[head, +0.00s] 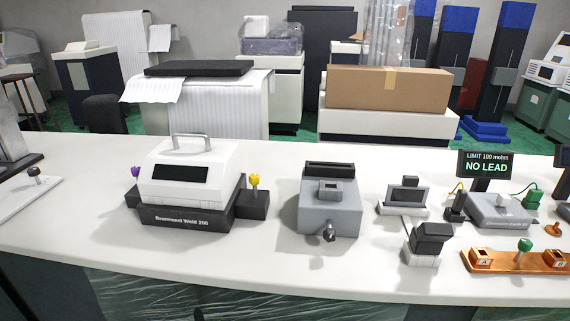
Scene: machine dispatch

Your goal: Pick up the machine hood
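The machine hood (190,171) is a white cover with a dark window and a grey bar handle (190,140) on top. It sits upright on a black machine base (185,217) lettered "Brumment Weld 200", on the left part of the white counter. A purple knob (135,172) is at the base's left and a yellow knob (255,180) on its right block. What is under the hood is hidden. Neither of my grippers is in the head view.
The white counter (300,265) is clear in front of the hood. A grey machine (329,205) stands right of it. Further right are a small black-and-white device (428,243), a "NO LEAD" display (486,164) and an orange strip (515,262). A cardboard box (360,88) is behind.

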